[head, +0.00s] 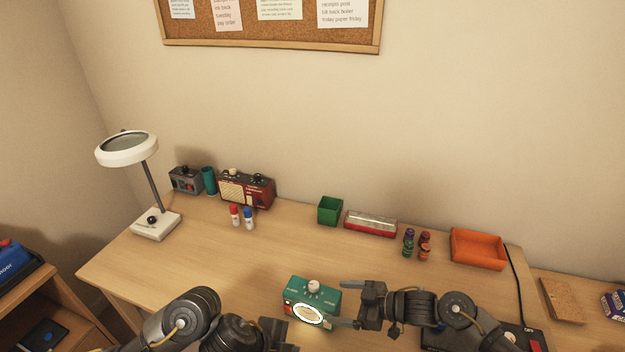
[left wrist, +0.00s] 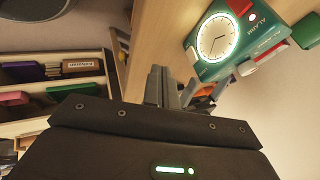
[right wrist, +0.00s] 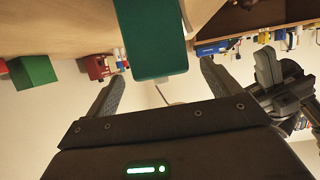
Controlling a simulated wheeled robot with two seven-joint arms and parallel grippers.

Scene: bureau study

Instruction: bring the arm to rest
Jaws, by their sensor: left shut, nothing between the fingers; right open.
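My right gripper (head: 342,305) is open at the right end of a teal alarm clock (head: 300,290) on the desk. In the right wrist view the clock's teal side (right wrist: 152,40) shows ahead, between the lines of the two spread fingers (right wrist: 162,75), with a gap on each side. My left gripper (head: 272,330) is low at the picture's bottom, in front and left of the clock. In the left wrist view its fingers (left wrist: 163,88) are shut and empty, and the clock's lit white face (left wrist: 214,37) is beyond them to the right.
The desk (head: 190,270) is clear on the left. A lamp (head: 155,222), red radio (head: 245,190), green box (head: 330,210), small bottles (head: 424,246) and orange tray (head: 478,250) stand along the back. A dark device (head: 530,338) with a red switch lies under my right arm.

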